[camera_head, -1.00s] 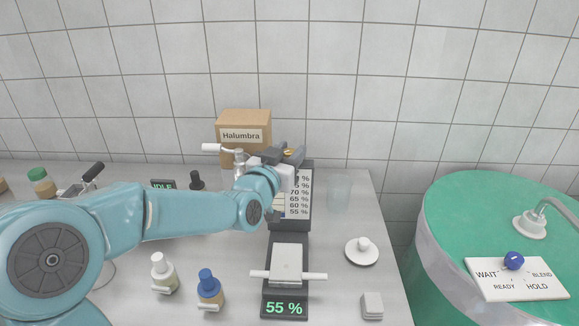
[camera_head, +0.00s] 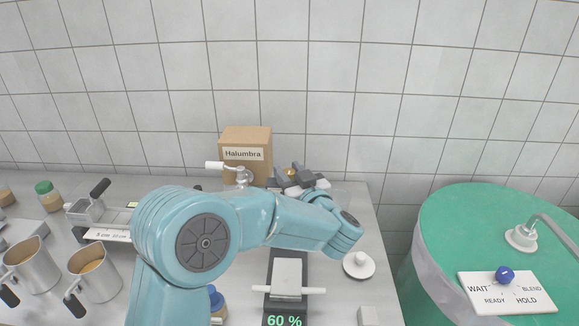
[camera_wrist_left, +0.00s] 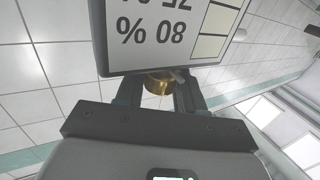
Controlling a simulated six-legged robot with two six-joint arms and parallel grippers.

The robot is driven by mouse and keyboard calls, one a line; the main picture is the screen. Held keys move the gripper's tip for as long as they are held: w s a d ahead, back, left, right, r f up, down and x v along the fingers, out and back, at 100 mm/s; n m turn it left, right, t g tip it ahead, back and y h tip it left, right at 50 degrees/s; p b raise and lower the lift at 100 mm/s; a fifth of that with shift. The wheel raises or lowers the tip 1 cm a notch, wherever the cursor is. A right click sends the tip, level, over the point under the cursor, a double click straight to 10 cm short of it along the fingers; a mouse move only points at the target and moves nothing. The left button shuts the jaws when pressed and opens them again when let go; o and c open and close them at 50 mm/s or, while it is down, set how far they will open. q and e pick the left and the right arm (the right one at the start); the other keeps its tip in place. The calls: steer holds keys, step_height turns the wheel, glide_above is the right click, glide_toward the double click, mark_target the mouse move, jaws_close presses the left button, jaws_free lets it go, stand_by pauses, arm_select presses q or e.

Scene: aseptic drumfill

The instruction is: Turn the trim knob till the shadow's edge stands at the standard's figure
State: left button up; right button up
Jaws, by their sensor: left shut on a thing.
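The brass trim knob (camera_head: 291,172) is at the top of the instrument, behind my left arm, and shows between the jaws in the left wrist view (camera_wrist_left: 158,83). My left gripper (camera_head: 293,177) is shut on it. The scale board (camera_wrist_left: 165,35) is close above the fingers in the wrist view, upside down, with 80 % and part of 75 % readable. In the head view my arm hides the scale, so the shadow's edge is not visible. The instrument's front display (camera_head: 284,320) reads 60 %. My right gripper is not in view.
A Halumbra carton (camera_head: 246,155) stands behind, with a white-handled metal fitting (camera_head: 240,172) before it. A white lidded dish (camera_head: 358,265) is right of the instrument. Metal jugs (camera_head: 95,270) stand at left.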

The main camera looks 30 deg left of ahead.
arm_select(q)
steer(key=shift+r+n+g+y+p, duration=0.2)
steer(key=shift+n+g+y+p, duration=0.25)
steer(key=shift+n+g, duration=0.55)
steer(key=shift+g, duration=0.2)
steer(key=o, duration=0.9)
